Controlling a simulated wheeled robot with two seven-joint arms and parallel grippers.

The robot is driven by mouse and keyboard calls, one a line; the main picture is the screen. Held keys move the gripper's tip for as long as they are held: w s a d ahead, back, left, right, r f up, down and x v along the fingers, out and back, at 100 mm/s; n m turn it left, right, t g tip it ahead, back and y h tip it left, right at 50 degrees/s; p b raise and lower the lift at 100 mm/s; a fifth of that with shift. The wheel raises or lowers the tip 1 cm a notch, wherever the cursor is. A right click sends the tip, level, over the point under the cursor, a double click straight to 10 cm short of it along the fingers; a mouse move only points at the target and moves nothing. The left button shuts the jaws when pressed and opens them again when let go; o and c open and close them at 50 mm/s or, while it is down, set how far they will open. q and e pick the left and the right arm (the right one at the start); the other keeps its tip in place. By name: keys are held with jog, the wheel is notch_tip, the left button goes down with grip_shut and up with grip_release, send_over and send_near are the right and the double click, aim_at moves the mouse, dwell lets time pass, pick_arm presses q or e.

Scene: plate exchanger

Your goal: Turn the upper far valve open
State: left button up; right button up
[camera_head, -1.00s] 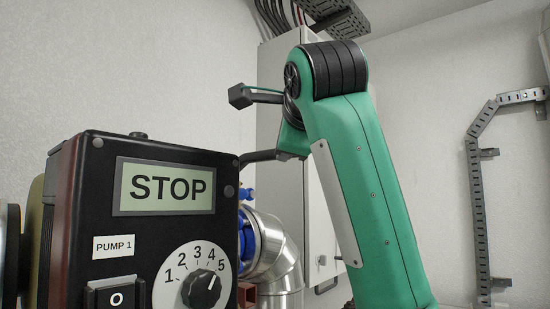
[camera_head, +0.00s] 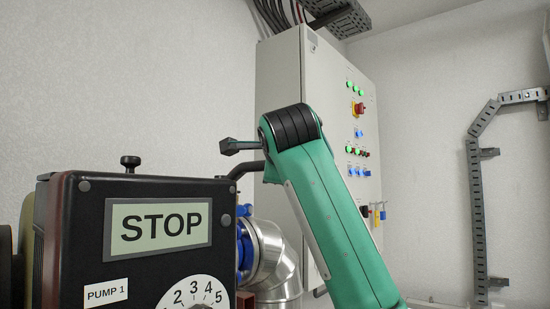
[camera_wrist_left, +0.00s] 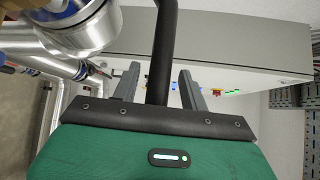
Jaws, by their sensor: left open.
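A black bent bar (camera_head: 244,170), which looks like the valve lever, sticks out from behind the pump box in the head view. The valve body itself is hidden there. A green arm reaches in from the lower right, with a dark finger of my left gripper (camera_head: 240,146) showing just above the bar. In the left wrist view the bar (camera_wrist_left: 162,50) runs between the two spread fingers of my left gripper (camera_wrist_left: 158,82). Gaps show on both sides, so it is not clamped. My right gripper is not in view.
The pump box (camera_head: 78,225) with a STOP display fills the lower left foreground. A silver pipe elbow (camera_head: 278,260) with blue parts stands behind it. A grey control cabinet (camera_head: 278,85) is at the back. A perforated rail (camera_head: 477,210) runs up the right wall.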

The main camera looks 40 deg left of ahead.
pick_arm(q)
jog(key=shift+w+a+f, duration=0.1)
jog(key=shift+w+a, duration=0.15)
jog(key=shift+w, duration=0.05)
grip_shut()
